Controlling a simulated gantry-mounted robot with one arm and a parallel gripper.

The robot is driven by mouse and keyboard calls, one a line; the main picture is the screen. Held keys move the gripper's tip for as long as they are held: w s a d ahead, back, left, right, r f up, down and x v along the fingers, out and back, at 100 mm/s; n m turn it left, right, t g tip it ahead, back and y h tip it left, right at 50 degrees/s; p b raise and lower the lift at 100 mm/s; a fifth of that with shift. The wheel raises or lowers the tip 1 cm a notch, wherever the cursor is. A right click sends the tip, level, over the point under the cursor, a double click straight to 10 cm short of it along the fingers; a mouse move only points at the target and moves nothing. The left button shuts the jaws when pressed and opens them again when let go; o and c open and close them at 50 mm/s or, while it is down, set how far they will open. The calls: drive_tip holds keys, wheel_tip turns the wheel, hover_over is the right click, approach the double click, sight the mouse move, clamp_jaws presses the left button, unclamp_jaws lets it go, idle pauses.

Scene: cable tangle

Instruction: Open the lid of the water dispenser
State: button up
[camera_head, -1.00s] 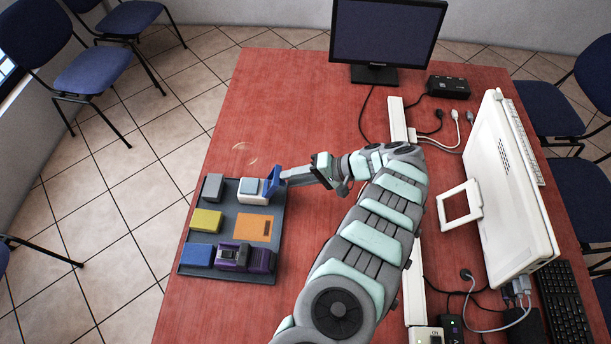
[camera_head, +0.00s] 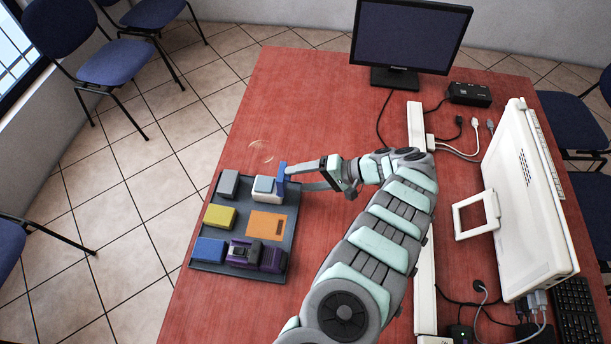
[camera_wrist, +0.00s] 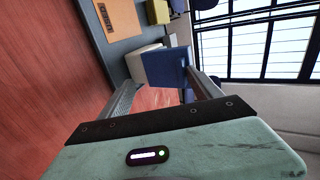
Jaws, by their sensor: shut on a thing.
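No thing in view is clearly a water dispenser. A white box with a pale blue top (camera_head: 267,189) stands at the back right of a dark grey tray (camera_head: 240,239). A dark blue block-like piece (camera_head: 281,179) stands upright close against its right side. My gripper (camera_head: 290,178) reaches in from the right, shut on this blue piece. The wrist view shows the blue piece (camera_wrist: 165,68) between the fingers, with the white box (camera_wrist: 140,62) just behind it. I cannot tell whether the blue piece is joined to the box.
The tray also holds a grey block (camera_head: 228,183), a yellow block (camera_head: 220,215), a blue block (camera_head: 209,251), an orange plate (camera_head: 266,224) and a purple device (camera_head: 256,255). A monitor (camera_head: 408,38) and a white panel (camera_head: 515,205) stand beyond my arm. The red table behind the tray is clear.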

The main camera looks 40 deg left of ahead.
drive_tip(key=shift+d+f, duration=0.35)
drive_tip(key=shift+d, duration=0.1)
drive_tip(key=shift+c, duration=1.2)
drive_tip(key=b+v, duration=0.7)
drive_tip(key=v, duration=0.4)
drive_tip(key=shift+w+r, duration=0.2)
drive_tip(key=shift+r, duration=0.25)
